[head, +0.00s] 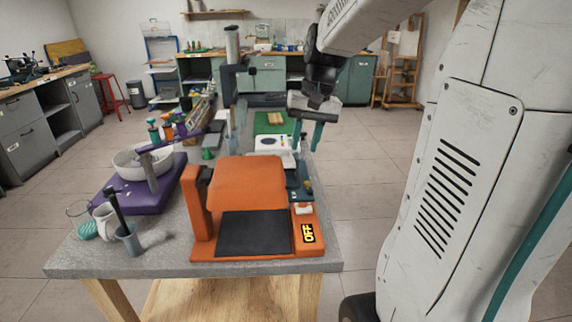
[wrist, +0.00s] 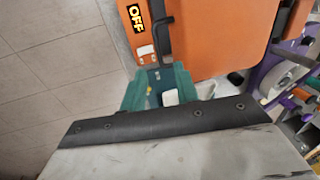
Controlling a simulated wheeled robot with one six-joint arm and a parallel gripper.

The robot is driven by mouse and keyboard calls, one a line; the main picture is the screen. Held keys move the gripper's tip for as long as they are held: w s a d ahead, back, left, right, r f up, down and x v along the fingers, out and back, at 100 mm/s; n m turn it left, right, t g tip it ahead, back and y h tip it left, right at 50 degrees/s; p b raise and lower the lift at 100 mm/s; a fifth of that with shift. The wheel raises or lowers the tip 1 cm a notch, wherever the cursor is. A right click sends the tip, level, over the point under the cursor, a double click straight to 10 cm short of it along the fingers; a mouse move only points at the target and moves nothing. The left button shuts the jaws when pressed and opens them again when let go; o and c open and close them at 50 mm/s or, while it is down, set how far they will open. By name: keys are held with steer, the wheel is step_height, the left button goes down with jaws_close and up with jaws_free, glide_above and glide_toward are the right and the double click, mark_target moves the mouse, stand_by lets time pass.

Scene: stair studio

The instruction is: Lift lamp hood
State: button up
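The orange lamp stands at the front of the grey table. Its orange hood (head: 248,185) sits over the base, behind a black plate (head: 253,232). The base carries a yellow OFF label (head: 307,232). In the wrist view the hood (wrist: 220,35) fills the upper right, with a black bracket-like bar (wrist: 163,36) at its edge beside the OFF strip (wrist: 135,18). My gripper (head: 305,136) has teal fingers pointing down, apart and with nothing seen between them, above the table behind and right of the lamp. In the wrist view my gripper (wrist: 160,88) is below the bar in the picture, not visibly touching it.
A white device (head: 274,143) and a green mat lie behind. Floor is clear right of the table.

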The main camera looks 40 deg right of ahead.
mark_target(298, 174)
steer(key=f, duration=0.5)
steer(key=w+f, duration=0.1)
steer(key=f, duration=0.1)
steer(key=shift+a+f, duration=0.35)
steer(key=shift+f, duration=0.05)
jaws_close()
